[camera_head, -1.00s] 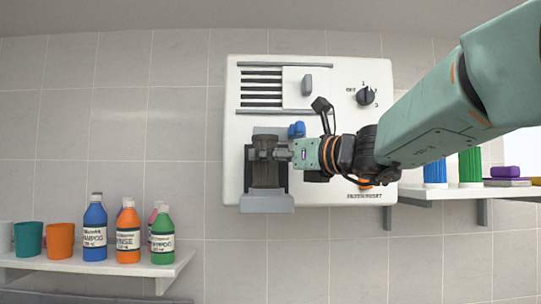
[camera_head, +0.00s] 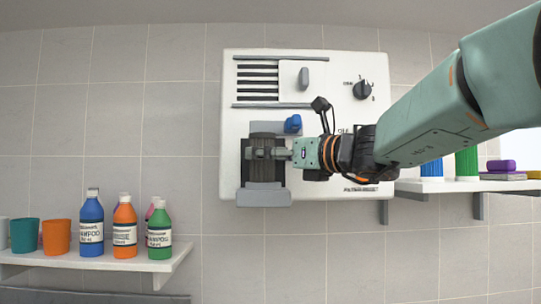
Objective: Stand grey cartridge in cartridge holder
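The dark grey cartridge (camera_head: 265,172) is a ribbed, upright cylinder in front of the white wall unit. The cartridge holder (camera_head: 264,198) is a grey bracket with a ledge at the bottom and a back plate, low on the left of the unit. The cartridge stands within the holder's outline, its lower end close above or on the ledge; I cannot tell if it touches. My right gripper (camera_head: 264,153) reaches in from the right, its fingers across the cartridge's upper part, and looks shut on it. The fingers hide part of the cartridge. My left gripper is out of view.
The white unit (camera_head: 235,120) has a vent, a slider (camera_head: 304,77), a dark knob (camera_head: 362,90) and a blue part (camera_head: 293,124) close beside the holder. A left shelf (camera_head: 150,264) carries bottles and cups. A right shelf (camera_head: 440,186) lies behind my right arm.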

